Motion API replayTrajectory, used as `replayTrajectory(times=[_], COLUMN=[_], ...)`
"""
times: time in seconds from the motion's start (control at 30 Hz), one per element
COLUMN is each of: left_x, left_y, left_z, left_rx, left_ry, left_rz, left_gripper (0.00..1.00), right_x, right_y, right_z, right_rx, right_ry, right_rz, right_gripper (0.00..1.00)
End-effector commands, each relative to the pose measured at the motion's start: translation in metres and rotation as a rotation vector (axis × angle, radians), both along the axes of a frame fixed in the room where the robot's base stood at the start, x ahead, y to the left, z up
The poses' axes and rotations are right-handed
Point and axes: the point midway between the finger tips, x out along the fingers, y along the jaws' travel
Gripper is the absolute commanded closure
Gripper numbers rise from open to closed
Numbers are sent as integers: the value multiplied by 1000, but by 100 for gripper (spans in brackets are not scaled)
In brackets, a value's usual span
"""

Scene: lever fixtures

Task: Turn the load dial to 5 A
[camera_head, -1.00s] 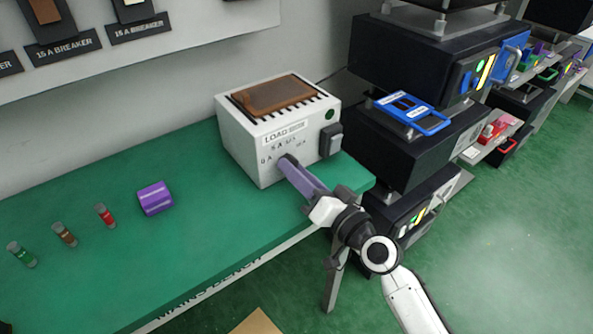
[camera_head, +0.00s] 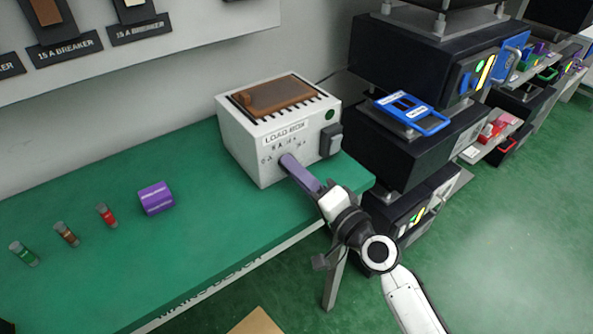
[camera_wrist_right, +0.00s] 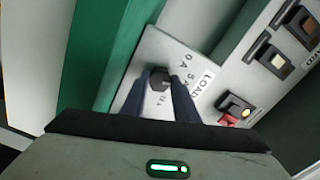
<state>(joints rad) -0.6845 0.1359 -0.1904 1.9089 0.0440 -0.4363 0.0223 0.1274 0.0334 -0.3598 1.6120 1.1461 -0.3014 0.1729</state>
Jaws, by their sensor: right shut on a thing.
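The white load box (camera_head: 255,155) stands on the green bench, with a brown top, a LOAD label and a printed amp scale on its front. My right gripper (camera_head: 290,162) reaches the lower front of the box, at the dial. In the right wrist view the dark load dial (camera_wrist_right: 159,80) sits between the two fingertips (camera_wrist_right: 161,82), and the gripper is shut on it. In the head view the fingers hide the dial, so I cannot tell which mark it points to. My left gripper is not in view.
A purple roll (camera_head: 156,197) and several small fuses (camera_head: 106,215) lie on the green bench (camera_head: 200,255) to the left. A dark switch (camera_head: 330,140) is on the box's right front. Black rack units (camera_head: 400,150) stand close to the right.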

Motion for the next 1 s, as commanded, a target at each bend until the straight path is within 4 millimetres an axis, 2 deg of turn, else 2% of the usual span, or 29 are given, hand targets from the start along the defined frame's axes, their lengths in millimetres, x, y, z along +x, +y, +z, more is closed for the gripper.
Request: replayTrajectory(times=[0.27,0.3,0.4,0.77,0.87,1.0], left_x=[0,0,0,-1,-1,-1], left_y=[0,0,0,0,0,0], left_z=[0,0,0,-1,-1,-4], left_rx=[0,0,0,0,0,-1], left_ry=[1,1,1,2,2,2], left_rz=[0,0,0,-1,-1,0], left_gripper=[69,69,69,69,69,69], right_x=[0,0,0,-4,-14,-37], right_y=[0,0,0,-3,-11,-27], right_z=[-1,-1,-1,-1,-2,-3], right_rx=[0,-1,-1,-1,-3,-5], right_ry=[0,1,1,0,0,2], right_rz=[-1,0,0,0,-2,0], right_gripper=[95,70,54,54,54,54])
